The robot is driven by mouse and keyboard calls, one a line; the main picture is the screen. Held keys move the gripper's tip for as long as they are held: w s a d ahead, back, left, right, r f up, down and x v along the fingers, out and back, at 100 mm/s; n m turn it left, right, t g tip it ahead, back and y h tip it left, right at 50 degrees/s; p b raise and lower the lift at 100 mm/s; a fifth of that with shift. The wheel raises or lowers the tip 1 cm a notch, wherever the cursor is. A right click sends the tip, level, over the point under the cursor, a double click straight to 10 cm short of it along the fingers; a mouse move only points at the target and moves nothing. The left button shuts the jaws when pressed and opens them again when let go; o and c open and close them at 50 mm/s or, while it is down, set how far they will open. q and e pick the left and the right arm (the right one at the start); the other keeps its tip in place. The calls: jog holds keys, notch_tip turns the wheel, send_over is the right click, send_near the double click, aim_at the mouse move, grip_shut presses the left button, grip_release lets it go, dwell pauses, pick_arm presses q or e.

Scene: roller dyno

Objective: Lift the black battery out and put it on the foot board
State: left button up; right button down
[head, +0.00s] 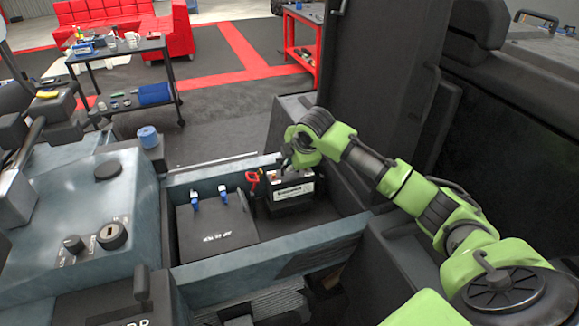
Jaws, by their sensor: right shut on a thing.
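The black battery (290,193) with a white label stands upright in the right part of a grey open compartment (310,246). My right gripper (287,168) is at the top of the battery, shut on it; its fingertips are small and partly hidden by the green wrist. I cannot tell whether the battery is clear of the compartment floor. A red clamp (253,178) is beside the battery's left top edge. I cannot pick out the foot board with certainty. My left gripper is not in view.
A larger black box (217,228) with blue clips fills the compartment's left part. A console with knobs (90,215) lies to the left, and a tall dark panel (375,75) stands behind my right arm. Dark floor (215,125) beyond the compartment is clear.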

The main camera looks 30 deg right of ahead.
jog(key=s+a+r+p, duration=0.1)
jog(key=s+a+r, duration=0.3)
jog(key=s+r, duration=0.2)
jog(key=shift+s, duration=1.15)
